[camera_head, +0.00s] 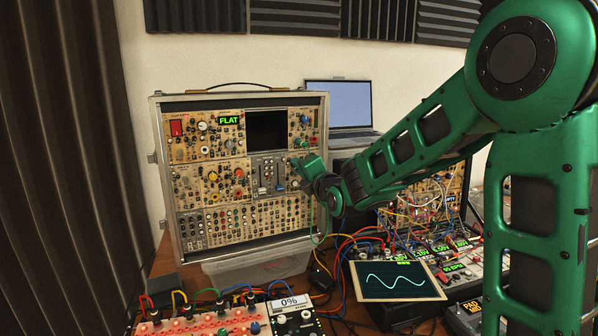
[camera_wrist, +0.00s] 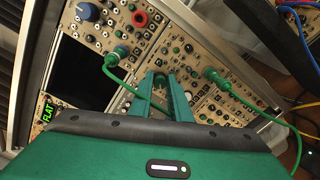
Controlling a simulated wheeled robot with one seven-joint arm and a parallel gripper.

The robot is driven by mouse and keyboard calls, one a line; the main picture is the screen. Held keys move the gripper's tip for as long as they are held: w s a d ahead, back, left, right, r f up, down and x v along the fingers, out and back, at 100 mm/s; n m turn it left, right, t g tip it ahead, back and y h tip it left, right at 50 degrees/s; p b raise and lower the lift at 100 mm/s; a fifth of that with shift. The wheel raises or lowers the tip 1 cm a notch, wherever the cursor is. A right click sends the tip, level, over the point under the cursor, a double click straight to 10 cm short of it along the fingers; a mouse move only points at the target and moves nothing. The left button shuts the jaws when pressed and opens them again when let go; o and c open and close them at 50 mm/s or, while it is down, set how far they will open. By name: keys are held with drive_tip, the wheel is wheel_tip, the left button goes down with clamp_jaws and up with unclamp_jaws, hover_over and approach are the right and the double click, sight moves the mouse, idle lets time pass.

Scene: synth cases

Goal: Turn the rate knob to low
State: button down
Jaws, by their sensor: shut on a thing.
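The upright synth case (camera_head: 155,150) has a panel full of knobs, switches and sockets. My gripper (camera_head: 297,165) is at the right part of this panel, below and right of the dark screen. In the wrist view my gripper (camera_wrist: 160,77) has its two green fingers pressed close to the panel, shut on a small knob (camera_wrist: 160,80) between the tips. The fingers hide most of this knob, so its pointer does not show. The panel lettering is too small to read, so I cannot confirm which knob is the rate knob.
A green cable (camera_wrist: 120,82) runs from a plug beside my fingers and passes by them; another green plug (camera_wrist: 212,75) sits to the right. A green display (camera_head: 229,120) reads FLAT. A tablet (camera_head: 398,281) with a wave and patch-cabled modules stand in front.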

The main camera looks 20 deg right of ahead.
drive_tip(key=shift+s+a+f+n, duration=0.15)
drive_tip(key=shift+f+n, duration=0.25)
drive_tip(key=shift+n, duration=0.3)
drive_tip(key=c, duration=1.7)
unclamp_jaws()
drive_tip(key=shift+o, duration=0.2)
drive_tip(key=shift+r, duration=0.2)
drive_tip(key=s+d, duration=0.1)
drive_tip(key=s, duration=0.9)
drive_tip(key=shift+s+d, duration=0.2)
drive_tip(key=shift+d, duration=0.05)
drive_tip(key=s+d+f+m+g+h, duration=0.4)
drive_tip(key=s+d+f+m+g, duration=0.5)
drive_tip(key=s+d+f+m, duration=0.45)
drive_tip(key=s+d+f+m+g+y, duration=0.1)
drive_tip(key=s+m+g, duration=0.3)
drive_tip(key=s+m, duration=0.5)
drive_tip(key=s+d+f+m+g+y, duration=0.1)
drive_tip(key=s+m+g, duration=0.3)
drive_tip(key=s+m, duration=0.6)
drive_tip(key=s+d+f, duration=0.1)
drive_tip(key=s, duration=0.6)
drive_tip(key=shift+f+g, duration=0.3)
drive_tip(key=shift+g, duration=0.1)
